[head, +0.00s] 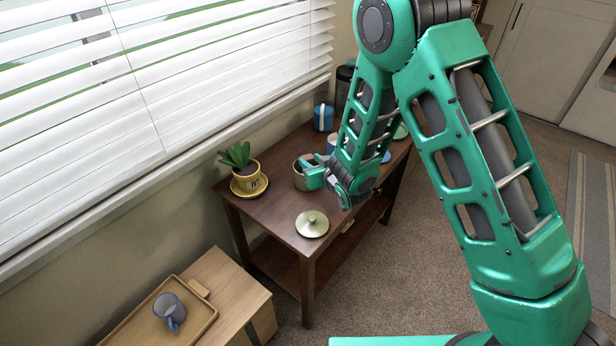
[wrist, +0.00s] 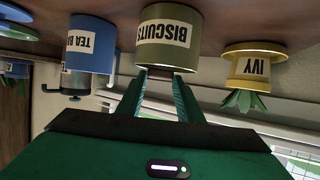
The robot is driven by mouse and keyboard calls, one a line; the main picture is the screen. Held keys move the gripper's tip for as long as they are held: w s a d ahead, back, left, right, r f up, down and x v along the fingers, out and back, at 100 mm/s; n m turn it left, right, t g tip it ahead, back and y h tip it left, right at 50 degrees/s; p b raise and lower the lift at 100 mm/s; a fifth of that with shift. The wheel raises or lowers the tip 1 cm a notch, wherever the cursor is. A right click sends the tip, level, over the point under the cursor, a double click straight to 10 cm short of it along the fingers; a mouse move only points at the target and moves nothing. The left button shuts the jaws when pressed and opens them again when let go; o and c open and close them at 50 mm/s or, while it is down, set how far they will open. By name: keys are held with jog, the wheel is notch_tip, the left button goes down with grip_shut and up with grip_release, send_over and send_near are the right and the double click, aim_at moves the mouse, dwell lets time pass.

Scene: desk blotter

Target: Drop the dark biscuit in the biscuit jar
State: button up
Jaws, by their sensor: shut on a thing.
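The olive biscuit jar (head: 299,180) stands lidless on the dark wooden table, partly covered by my gripper (head: 314,174). In the wrist view, which is upside down, the jar (wrist: 168,42) shows its BISCUITS label. My gripper's two fingers (wrist: 160,76) reach the jar's mouth, apart by a small gap. The jar's round olive lid (head: 312,224) lies on the table's near part.
A yellow ivy pot (head: 249,181) stands left of the jar, and a blue tea jar (wrist: 91,43) stands on its other side. A blue container (head: 323,117) is at the back. A low wooden cabinet holds a tray (head: 192,328) with a blue-grey mug (head: 169,310).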

jog(key=o, duration=1.3)
jog(key=shift+o, duration=0.2)
jog(key=v, duration=1)
jog(key=shift+s+d, duration=0.2)
jog(key=shift+d+r, duration=0.1)
jog(key=shift+r, duration=0.1)
